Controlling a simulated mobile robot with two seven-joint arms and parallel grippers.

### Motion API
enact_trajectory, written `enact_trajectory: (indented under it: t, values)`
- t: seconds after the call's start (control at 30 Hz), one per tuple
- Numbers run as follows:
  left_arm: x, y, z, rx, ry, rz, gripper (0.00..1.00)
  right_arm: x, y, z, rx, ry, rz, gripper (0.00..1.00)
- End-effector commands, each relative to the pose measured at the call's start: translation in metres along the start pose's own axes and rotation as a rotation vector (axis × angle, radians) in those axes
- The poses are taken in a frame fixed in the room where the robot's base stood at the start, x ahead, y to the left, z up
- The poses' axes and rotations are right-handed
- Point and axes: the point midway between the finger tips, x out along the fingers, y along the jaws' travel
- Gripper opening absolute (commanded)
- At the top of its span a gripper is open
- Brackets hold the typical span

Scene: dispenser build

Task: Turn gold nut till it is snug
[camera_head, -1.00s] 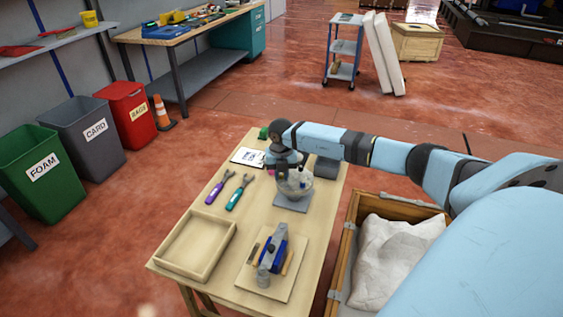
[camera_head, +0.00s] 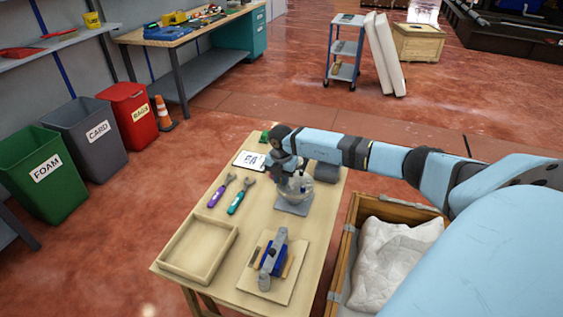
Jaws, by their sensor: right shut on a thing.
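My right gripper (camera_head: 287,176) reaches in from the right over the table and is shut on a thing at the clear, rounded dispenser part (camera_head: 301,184). That part stands on a small grey base plate (camera_head: 293,206). The gripper covers much of its upper left side. I cannot make out the gold nut, and what is between the fingers is hidden or too small to tell. My left gripper is not in view.
A purple wrench (camera_head: 219,193) and a teal wrench (camera_head: 240,196) lie left of the dispenser. An empty wooden tray (camera_head: 168,263) and a board with a blue and grey device (camera_head: 273,257) are nearer. A wooden crate (camera_head: 341,262) stands at the table's right.

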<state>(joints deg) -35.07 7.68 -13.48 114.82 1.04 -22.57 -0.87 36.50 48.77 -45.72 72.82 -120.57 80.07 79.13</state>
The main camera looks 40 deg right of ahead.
Motion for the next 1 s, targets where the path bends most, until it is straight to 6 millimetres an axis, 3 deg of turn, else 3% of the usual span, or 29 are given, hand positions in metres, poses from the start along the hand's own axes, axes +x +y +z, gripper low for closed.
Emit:
enact_trajectory:
  t: [0.27, 0.3, 0.4, 0.77, 1.0]
  values:
    - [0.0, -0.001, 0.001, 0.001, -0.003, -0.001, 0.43, -0.002, 0.0, 0.002, 0.001, -0.003, 0.003, 0.0]
    - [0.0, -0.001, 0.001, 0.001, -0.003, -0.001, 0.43, -0.002, 0.0, 0.002, 0.001, -0.003, 0.003, 0.27]
    - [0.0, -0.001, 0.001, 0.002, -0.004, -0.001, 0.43, -0.001, 0.0, 0.001, 0.0, -0.002, 0.002, 0.44]
    - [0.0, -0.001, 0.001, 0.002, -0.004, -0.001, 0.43, -0.008, 0.001, 0.001, -0.001, -0.002, 0.003, 0.44]
    - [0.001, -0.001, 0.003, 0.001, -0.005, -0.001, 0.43, -0.054, 0.001, 0.002, -0.001, -0.004, 0.005, 0.44]
